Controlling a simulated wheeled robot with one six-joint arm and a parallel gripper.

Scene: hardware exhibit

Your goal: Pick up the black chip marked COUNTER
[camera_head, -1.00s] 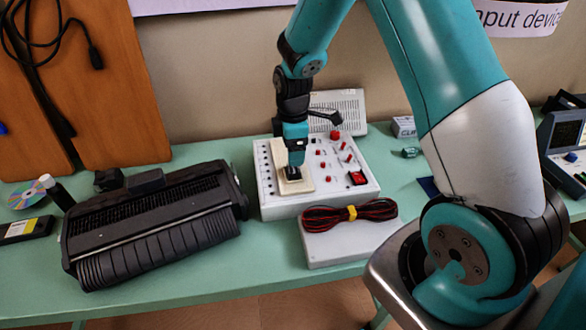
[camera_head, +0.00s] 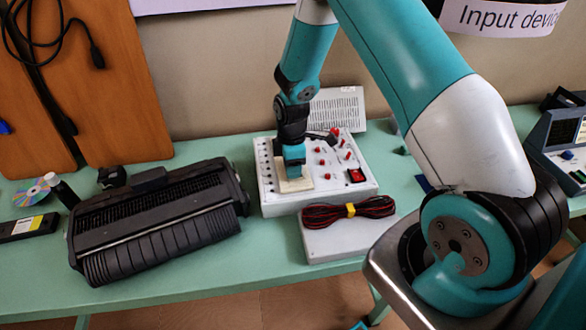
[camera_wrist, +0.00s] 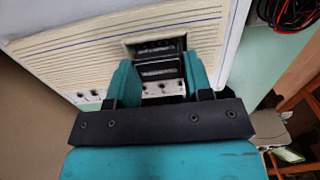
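A small black chip (camera_wrist: 160,69) with faint pale marks lies between my gripper's fingers in the wrist view; I cannot read its word. It sits at a dark recess in a cream, lined board (camera_wrist: 85,52), which lies on the white control box (camera_head: 318,198). My gripper (camera_wrist: 163,80) points down at the board, with one teal finger close on each side of the chip. Whether the fingers press on the chip or stand slightly apart from it is unclear. In the head view my gripper (camera_head: 293,174) hides the chip.
Red knobs and a red switch (camera_head: 355,175) stand on the box right of my gripper. A red-black cable bundle (camera_head: 345,211) lies on a grey case in front. A black ribbed device (camera_head: 155,225) is at left.

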